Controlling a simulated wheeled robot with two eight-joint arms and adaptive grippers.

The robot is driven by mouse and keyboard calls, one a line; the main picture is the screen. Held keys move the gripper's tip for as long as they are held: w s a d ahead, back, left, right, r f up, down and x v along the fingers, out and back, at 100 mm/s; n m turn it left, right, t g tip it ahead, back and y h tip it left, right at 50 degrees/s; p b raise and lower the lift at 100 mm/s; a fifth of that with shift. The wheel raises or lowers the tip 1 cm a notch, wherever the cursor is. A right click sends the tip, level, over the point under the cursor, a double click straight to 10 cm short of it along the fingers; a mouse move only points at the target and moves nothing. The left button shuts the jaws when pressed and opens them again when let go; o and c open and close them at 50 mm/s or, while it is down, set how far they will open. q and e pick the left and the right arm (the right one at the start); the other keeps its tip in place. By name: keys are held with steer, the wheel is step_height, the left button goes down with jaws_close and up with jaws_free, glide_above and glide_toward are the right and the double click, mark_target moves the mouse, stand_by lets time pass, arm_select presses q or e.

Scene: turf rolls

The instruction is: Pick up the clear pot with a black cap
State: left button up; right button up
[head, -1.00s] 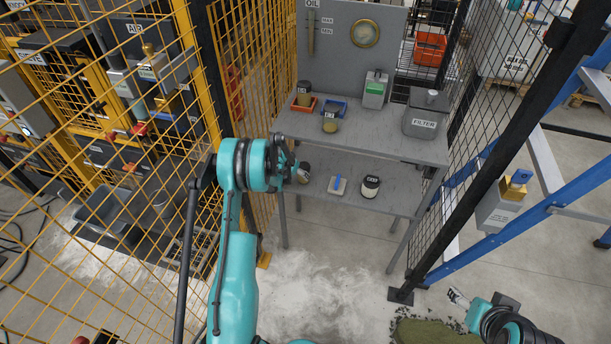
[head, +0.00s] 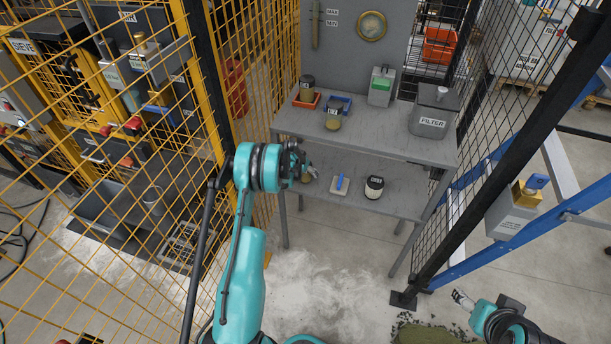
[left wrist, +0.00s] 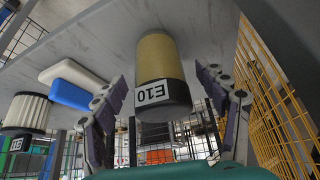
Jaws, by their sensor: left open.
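The pot (left wrist: 160,75) has a yellowish body, a black cap and a white label reading E10. In the left wrist view it appears cap-down, between the two fingers of my left gripper (left wrist: 165,105). The fingers are open, with a visible gap on the right side; contact on the left is unclear. In the head view my left gripper (head: 300,162) is at the left end of the lower shelf, and the pot (head: 310,173) is mostly hidden behind it. My right gripper (head: 462,298) is low at the right, away from the shelves; its jaw state is unclear.
On the lower shelf (head: 408,203) stand a blue-handled white block (head: 340,185) and a white, black-topped filter (head: 374,188). The upper shelf holds jars, a red tray (head: 307,101), a blue tray (head: 340,103) and a grey FILTER box (head: 430,118). Yellow mesh (head: 262,160) rises close on the left.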

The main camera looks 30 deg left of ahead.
arm_select(q)
steer(key=shift+w+f, duration=0.3)
steer(key=shift+f, duration=0.2)
steer(key=shift+r, duration=0.1)
steer(key=c, duration=1.5)
steer(key=shift+o, duration=0.2)
